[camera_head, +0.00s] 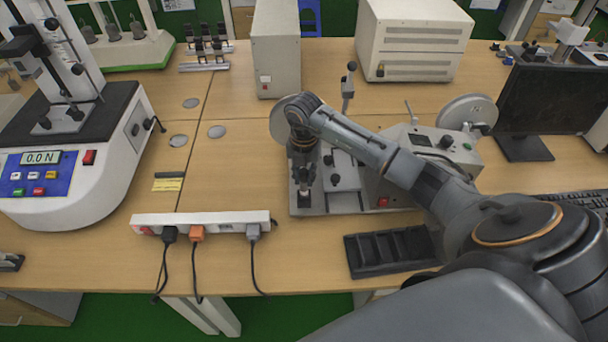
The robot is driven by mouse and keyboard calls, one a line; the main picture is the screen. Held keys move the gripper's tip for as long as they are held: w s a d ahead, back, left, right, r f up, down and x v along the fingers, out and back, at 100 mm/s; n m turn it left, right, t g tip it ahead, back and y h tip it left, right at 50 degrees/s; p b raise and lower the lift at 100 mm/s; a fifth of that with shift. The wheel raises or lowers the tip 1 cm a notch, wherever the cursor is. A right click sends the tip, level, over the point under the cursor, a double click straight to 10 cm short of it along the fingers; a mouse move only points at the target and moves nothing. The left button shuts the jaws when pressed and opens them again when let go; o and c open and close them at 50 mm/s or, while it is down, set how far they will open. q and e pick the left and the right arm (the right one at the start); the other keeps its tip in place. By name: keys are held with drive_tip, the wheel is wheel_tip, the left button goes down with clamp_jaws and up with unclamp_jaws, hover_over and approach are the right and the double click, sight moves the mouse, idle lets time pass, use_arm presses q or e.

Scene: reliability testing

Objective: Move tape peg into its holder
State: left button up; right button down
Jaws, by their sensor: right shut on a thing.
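My right gripper (304,188) points down over the left end of the metal base plate of a bench machine. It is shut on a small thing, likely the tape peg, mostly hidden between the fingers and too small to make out. Whether that thing touches the plate I cannot tell. The machine (405,142) has a grey box body and a round reel (468,110) on its right; a second disc (282,118) shows partly behind my wrist. A black tray with several slots (362,272), possibly the holder, lies in front of the machine, its slots looking empty. My left gripper is out of view.
A white power strip (222,218) with several plugs lies along the front edge, left of the plate. A force tester (75,185) stands at the left. A monitor (550,100) and keyboard (565,200) are at the right.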

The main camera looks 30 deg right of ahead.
idle(0.3)
drive_tip(key=shift+f, duration=0.35)
drive_tip(key=c, duration=1.1)
unclamp_jaws()
drive_tip(key=o, duration=0.5)
drive_tip(key=shift+o, duration=0.2)
drive_tip(key=shift+r, duration=0.15)
